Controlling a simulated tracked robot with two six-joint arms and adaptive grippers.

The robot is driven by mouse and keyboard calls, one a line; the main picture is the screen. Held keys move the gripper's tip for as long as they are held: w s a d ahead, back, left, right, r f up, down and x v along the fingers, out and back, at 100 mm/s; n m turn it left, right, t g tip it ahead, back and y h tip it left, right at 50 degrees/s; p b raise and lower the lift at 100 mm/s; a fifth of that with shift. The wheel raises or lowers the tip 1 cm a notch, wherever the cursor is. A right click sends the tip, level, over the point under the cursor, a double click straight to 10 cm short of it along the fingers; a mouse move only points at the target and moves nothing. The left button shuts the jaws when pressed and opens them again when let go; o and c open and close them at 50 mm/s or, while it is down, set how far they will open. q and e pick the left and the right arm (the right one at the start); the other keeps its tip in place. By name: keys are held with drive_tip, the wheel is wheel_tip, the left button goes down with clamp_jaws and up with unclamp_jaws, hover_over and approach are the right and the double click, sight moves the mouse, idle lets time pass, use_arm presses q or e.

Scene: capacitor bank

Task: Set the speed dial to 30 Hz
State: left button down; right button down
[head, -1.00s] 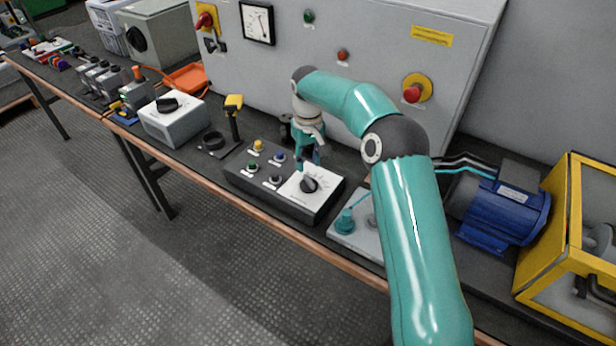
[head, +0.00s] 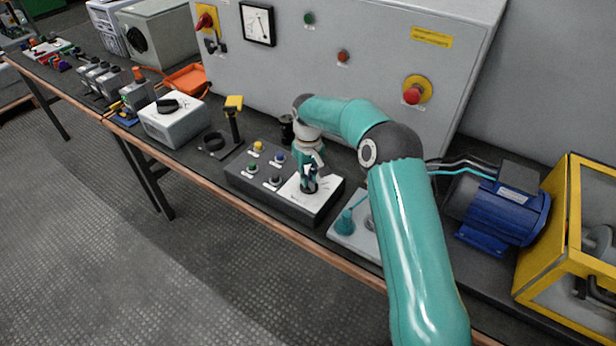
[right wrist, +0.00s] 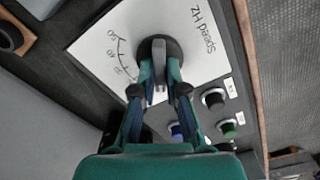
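The speed dial (head: 309,188) is a dark round knob on a white plate (head: 327,193) at the right end of a dark control box. In the right wrist view the dial (right wrist: 158,50) has a grip bar, and the plate (right wrist: 100,45) carries "Speed Hz" and a number scale. My right gripper (head: 309,181) is down at the dial from above. In the wrist view its fingertips (right wrist: 159,72) lie on either side of the bar; whether they press on it I cannot tell. Which number the dial points at is unclear. My left gripper is not in view.
Several push buttons (head: 258,146) sit on the same box, left of the dial. A yellow-topped joystick (head: 234,115) stands further left. A grey plate with a teal knob (head: 345,222) and a blue motor (head: 505,210) are to the right. The cabinet (head: 350,90) stands behind.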

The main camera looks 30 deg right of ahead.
drive_tip(key=shift+m, duration=0.4)
drive_tip(key=m, duration=0.2)
drive_tip(key=shift+d+m+b, duration=0.1)
drive_tip(key=shift+m+b, duration=0.2)
drive_tip(key=shift+b, duration=0.1)
drive_tip(key=m, duration=0.3)
drive_tip(key=shift+m+b, duration=0.3)
drive_tip(key=m, duration=0.3)
drive_tip(key=shift+s+m+b, duration=0.1)
drive_tip(key=shift+m+b, duration=0.2)
drive_tip(key=shift+d+m, duration=0.1)
drive_tip(key=shift+m, duration=1.7)
drive_tip(key=c, duration=1.2)
unclamp_jaws()
drive_tip(key=shift+s, duration=0.1)
